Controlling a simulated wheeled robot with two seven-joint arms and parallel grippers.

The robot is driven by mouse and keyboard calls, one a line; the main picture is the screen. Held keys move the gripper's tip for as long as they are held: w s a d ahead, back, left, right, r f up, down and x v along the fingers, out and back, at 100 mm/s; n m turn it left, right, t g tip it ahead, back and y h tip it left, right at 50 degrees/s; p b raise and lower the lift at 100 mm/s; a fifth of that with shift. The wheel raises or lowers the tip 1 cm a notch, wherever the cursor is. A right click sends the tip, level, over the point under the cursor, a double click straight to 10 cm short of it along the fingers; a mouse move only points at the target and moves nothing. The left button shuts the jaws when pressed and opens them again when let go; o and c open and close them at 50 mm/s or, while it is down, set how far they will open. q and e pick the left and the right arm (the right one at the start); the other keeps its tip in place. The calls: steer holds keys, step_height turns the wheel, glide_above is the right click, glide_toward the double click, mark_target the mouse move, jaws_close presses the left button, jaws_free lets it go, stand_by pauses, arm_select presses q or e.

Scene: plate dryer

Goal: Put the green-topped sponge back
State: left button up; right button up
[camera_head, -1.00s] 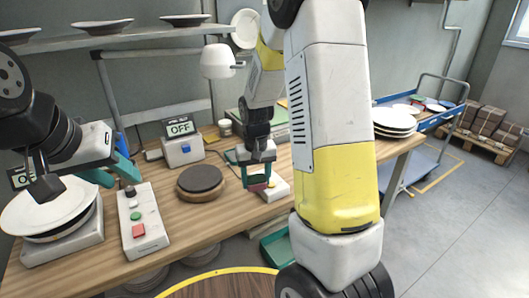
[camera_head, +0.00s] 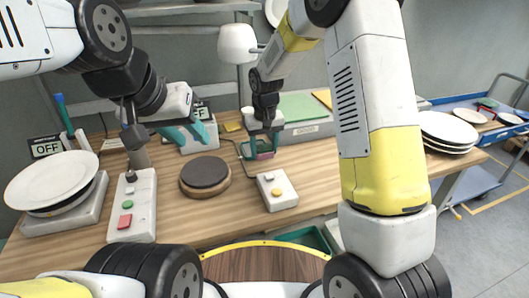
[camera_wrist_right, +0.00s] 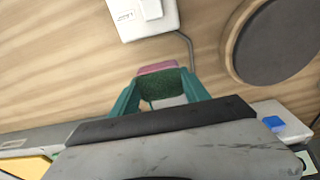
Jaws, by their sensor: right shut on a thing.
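In the right wrist view the sponge (camera_wrist_right: 160,90) shows a dark green face and a pink edge between the teal fingers (camera_wrist_right: 160,100). Whether it touches the table is unclear. My left gripper (camera_head: 190,133) is in front of the OFF device, its teal fingers apart with nothing seen between them.
A grey case with a green top (camera_head: 298,106) stands behind the right gripper. Plates on a scale (camera_head: 52,182) and a button panel (camera_head: 133,207) are at left. Stacked plates (camera_head: 447,131) stand at right.

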mark_target(264, 170)
steer(key=shift+f, duration=2.85)
steer(key=shift+f, duration=0.15)
steer(key=o, duration=1.2)
